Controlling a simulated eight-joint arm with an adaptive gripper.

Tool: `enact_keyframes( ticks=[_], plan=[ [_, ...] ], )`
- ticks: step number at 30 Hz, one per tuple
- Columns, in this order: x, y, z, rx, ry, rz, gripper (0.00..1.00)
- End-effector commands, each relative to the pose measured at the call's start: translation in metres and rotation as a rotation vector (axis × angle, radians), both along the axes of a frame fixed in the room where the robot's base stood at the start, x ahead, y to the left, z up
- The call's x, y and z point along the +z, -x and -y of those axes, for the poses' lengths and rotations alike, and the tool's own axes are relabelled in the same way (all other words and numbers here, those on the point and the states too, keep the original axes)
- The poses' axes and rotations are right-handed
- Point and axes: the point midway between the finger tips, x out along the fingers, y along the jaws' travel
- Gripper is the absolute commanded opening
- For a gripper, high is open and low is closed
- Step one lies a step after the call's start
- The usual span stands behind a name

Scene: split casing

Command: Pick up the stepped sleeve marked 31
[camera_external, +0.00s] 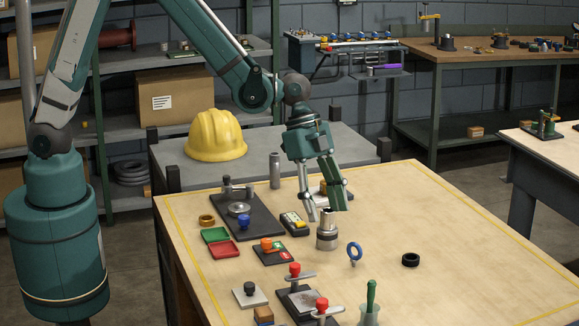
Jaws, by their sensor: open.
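A metallic stepped sleeve (327,239) stands upright on the wooden workbench, with a narrower top on a wider base. No number can be read on it at this size, so I cannot confirm the 31 mark. My gripper (328,214) points down with its two fingers apart. The fingertips are at or just above the top of the sleeve in the picture, one on each side. I cannot tell whether either finger touches it. Part of a small object behind the fingers is hidden.
A dark fixture plate (262,228), a yellow-and-dark device (294,223), and green (215,235) and red (224,250) trays lie left of the sleeve. Clamps (301,276) stand in front. The bench's right side is mostly clear.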

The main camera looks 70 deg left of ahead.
Motion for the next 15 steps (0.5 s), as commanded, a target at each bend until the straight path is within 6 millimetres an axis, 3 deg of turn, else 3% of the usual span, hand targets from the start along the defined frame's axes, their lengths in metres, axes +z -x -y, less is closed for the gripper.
enact_keyframes(
  ticks=[15],
  plan=[
    [-0.022, -0.004, 0.008, 0.001, 0.0, 0.0, 0.48]
  ],
)
